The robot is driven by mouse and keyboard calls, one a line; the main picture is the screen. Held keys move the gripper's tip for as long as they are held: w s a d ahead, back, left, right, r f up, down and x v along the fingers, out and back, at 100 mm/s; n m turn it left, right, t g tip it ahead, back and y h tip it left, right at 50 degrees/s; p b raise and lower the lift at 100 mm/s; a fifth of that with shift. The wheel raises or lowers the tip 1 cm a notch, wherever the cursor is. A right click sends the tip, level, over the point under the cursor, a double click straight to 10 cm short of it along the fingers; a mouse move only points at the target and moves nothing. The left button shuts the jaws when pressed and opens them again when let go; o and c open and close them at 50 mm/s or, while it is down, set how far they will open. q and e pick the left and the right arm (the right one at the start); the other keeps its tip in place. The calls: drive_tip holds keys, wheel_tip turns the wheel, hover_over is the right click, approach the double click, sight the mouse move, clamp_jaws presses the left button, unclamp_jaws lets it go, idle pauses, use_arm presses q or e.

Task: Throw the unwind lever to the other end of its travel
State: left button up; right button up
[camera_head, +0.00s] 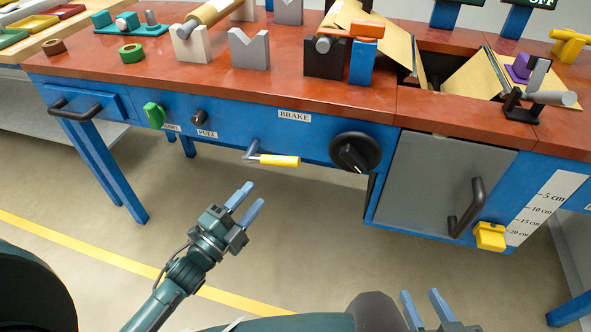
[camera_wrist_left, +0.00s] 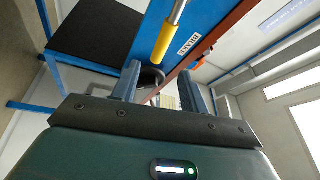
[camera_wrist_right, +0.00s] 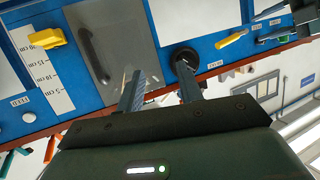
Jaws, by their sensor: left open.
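No label reading "unwind" is legible, so I cannot tell surely which part is the unwind lever. A grey lever on a black bracket (camera_head: 524,106) stands at the right of the red bench top, with a grey bar handle (camera_head: 553,98) pointing right. A crank with a yellow grip (camera_head: 279,161) hangs below the BRAKE label; the grip also shows in the left wrist view (camera_wrist_left: 153,57). My left gripper (camera_head: 246,203) is open and empty, below and in front of that crank. My right gripper (camera_head: 424,308) is open and empty, low at the bottom edge.
A black round knob (camera_head: 355,152) and a grey door (camera_head: 435,180) with a black handle (camera_head: 467,208) are on the blue front. A yellow block (camera_head: 490,236) sits beside a cm scale (camera_head: 545,205). The floor before the bench is clear.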

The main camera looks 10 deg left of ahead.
use_arm(q)
drive_tip(key=w+d+r+m, duration=0.1)
drive_tip(key=w+d, duration=0.1)
drive_tip(key=w, duration=0.4)
drive_tip(key=w+d+r+m+h+b, duration=0.1)
drive_tip(key=w+d, duration=0.2)
drive_tip(key=w, duration=0.3)
drive_tip(key=shift+w+d+r, duration=0.15)
drive_tip(key=shift+w+r, duration=0.25)
drive_tip(key=shift+c, duration=0.4)
clamp_jaws()
